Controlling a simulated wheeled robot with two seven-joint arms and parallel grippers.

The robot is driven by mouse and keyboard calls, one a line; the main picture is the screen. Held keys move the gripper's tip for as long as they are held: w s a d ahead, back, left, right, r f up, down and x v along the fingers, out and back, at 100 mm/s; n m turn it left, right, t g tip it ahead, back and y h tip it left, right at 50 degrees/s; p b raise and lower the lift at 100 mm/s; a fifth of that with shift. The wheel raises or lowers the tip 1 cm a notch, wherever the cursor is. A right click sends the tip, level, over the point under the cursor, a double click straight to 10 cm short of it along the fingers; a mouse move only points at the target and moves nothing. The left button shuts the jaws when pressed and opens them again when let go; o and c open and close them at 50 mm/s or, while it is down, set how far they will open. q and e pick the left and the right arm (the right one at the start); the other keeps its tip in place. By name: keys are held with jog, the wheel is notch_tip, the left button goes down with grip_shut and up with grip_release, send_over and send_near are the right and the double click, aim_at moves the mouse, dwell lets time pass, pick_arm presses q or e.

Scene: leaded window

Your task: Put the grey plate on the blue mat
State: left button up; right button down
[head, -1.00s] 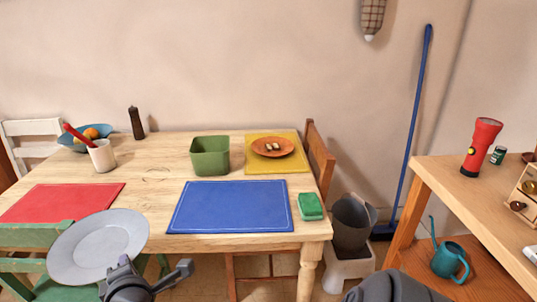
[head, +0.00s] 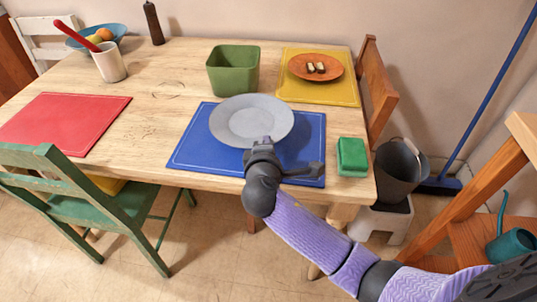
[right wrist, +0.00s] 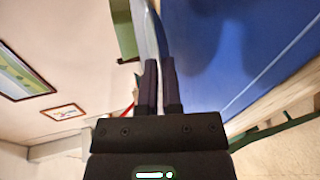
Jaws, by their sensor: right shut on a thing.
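The grey plate (head: 252,120) is held level over the upper middle of the blue mat (head: 190,153). My right gripper (head: 261,145) is shut on the plate's near rim. In the right wrist view, the plate (right wrist: 152,35) shows nearly edge-on between the fingers (right wrist: 161,75). The blue mat (right wrist: 225,60) fills the right side of that view, with a shadow on it and a gap between it and the plate. The plate hides part of the mat and its far edge. My left gripper is not in view.
A green bin (head: 233,70) stands just behind the plate. A green sponge-like block (head: 352,156) lies right of the mat. A yellow mat (head: 335,94) with an orange plate (head: 316,67) is behind right. A red mat (head: 62,122) lies left. A green chair (head: 100,205) stands in front.

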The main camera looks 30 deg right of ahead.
notch_tip(320, 180, down, 4)
jog(key=shift+f+b, duration=0.2)
jog(key=shift+b, duration=1)
jog(key=shift+r, duration=0.25)
jog(key=c, duration=1.1)
grip_release()
jog(key=shift+f, duration=0.1)
jog(key=shift+c, duration=0.2)
jog(key=shift+o, duration=0.3)
